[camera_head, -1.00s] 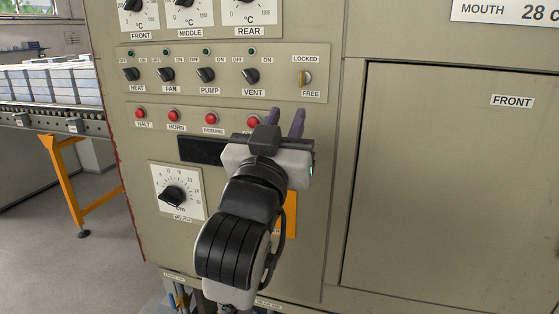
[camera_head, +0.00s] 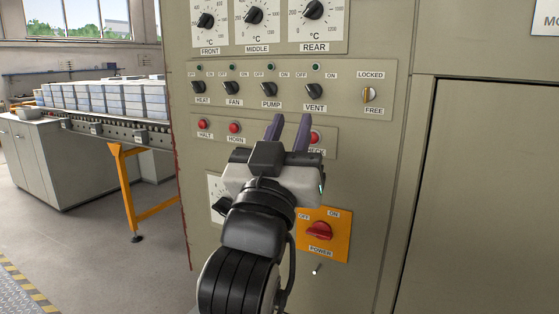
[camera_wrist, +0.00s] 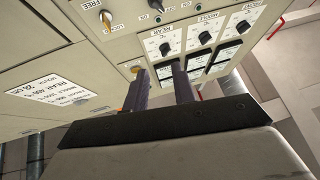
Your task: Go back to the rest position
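My gripper (camera_head: 289,131) is in front of the furnace's control panel (camera_head: 385,200), its two purple fingers pointing up and apart with nothing between them. In the head view it covers part of the row of red buttons, hiding the resume button, and part of the mouth dial (camera_head: 217,190). In the wrist view the fingers of my gripper (camera_wrist: 160,75) also stand apart and empty, below the knobs and dials. I cannot tell how far the fingertips are from the panel.
The red power switch (camera_head: 319,230) on its orange plate is right of my arm. Switch knobs (camera_head: 270,89) and temperature dials (camera_head: 256,15) are above. A conveyor (camera_head: 95,128) with pale stacked blocks and an orange leg (camera_head: 128,190) stands left. Open floor (camera_head: 90,255) lies at lower left.

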